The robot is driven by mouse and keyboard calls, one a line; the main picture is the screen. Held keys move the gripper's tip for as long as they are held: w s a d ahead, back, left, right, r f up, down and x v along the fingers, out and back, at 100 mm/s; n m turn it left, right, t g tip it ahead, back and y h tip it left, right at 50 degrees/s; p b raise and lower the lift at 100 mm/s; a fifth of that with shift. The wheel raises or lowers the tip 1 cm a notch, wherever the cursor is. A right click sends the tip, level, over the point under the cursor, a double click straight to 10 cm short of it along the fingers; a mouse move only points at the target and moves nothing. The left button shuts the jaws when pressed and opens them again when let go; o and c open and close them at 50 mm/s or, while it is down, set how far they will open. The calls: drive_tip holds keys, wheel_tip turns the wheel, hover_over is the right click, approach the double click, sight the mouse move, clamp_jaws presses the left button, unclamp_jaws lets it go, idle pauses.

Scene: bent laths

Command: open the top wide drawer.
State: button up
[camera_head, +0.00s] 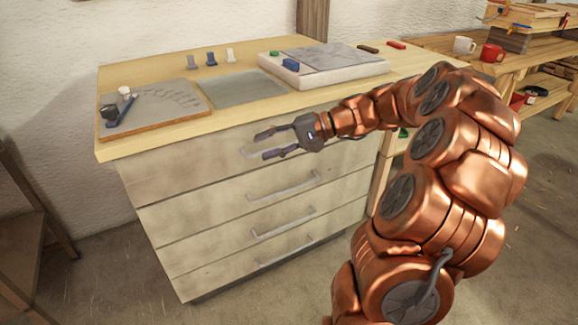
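The top wide drawer (170,176) is the uppermost front of a pale wooden cabinet. It looks shut, flush with the drawers below. Its grey bar handle (249,153) is mostly hidden by my gripper; only a bit of its left end shows. My gripper (261,145) is open, with two dark fingers pointing left, one above the other. The fingers are in front of the top drawer at about the handle's height in the picture. Nothing shows between the fingertips. I cannot tell whether they touch the handle or how far off they are.
Below are the second drawer's handle (285,187), the third's (284,222) and the bottom one's (287,250). On the cabinet top lie a wooden board (152,120), a grey mat (240,89) and a white slab (345,76). A workbench (540,62) stands at right.

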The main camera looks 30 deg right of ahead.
sight(289, 144)
drive_tip(key=w+d+f+m+t+h+b, duration=0.1)
drive_tip(key=d+f+m+t+b, duration=0.35)
drive_tip(key=d, duration=1.05)
drive_tip(key=shift+n+t, duration=0.25)
drive_tip(key=shift+n, duration=0.4)
drive_tip(key=shift+f+b+x, duration=0.3)
drive_tip(key=shift+b+x, duration=0.1)
drive_tip(key=shift+x, duration=0.9)
drive_tip(key=shift+f+b+x, duration=0.3)
drive_tip(key=shift+b+x, duration=0.15)
drive_tip(key=shift+x, duration=0.85)
drive_tip(key=shift+f+b+x, duration=0.25)
drive_tip(key=shift+b+x, duration=0.15)
drive_tip(key=shift+x, duration=0.9)
drive_tip(key=shift+d, duration=0.2)
drive_tip(key=shift+c, duration=0.4)
clamp_jaws()
